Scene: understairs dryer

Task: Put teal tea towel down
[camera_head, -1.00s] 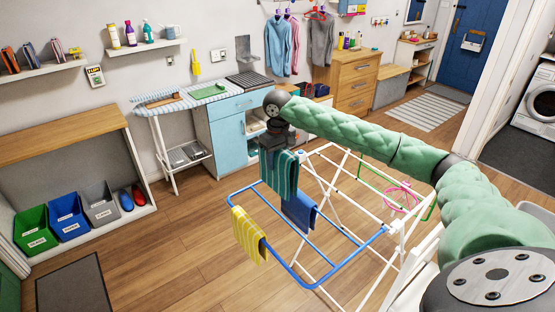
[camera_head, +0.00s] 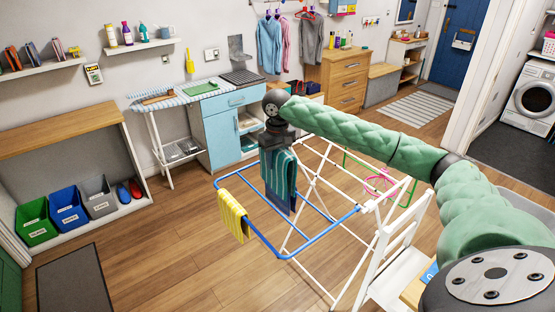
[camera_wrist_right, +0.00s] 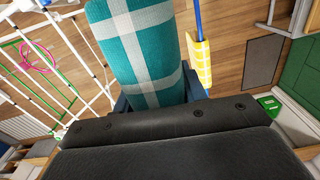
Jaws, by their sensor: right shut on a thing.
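The teal tea towel (camera_head: 278,173) hangs from my right gripper (camera_head: 277,145), which is shut on it above the drying rack's blue rails (camera_head: 318,231). In the right wrist view the towel (camera_wrist_right: 140,45) shows white checks and extends away from the gripper. In the head view it overlaps a darker blue cloth behind it, so I cannot tell whether it touches a rail. A yellow striped cloth (camera_head: 233,215) hangs over the rack's left end. My left gripper is out of view.
A blue cabinet (camera_head: 226,132) and ironing board (camera_head: 150,102) stand behind. Green, blue and grey bins (camera_head: 67,212) sit at left.

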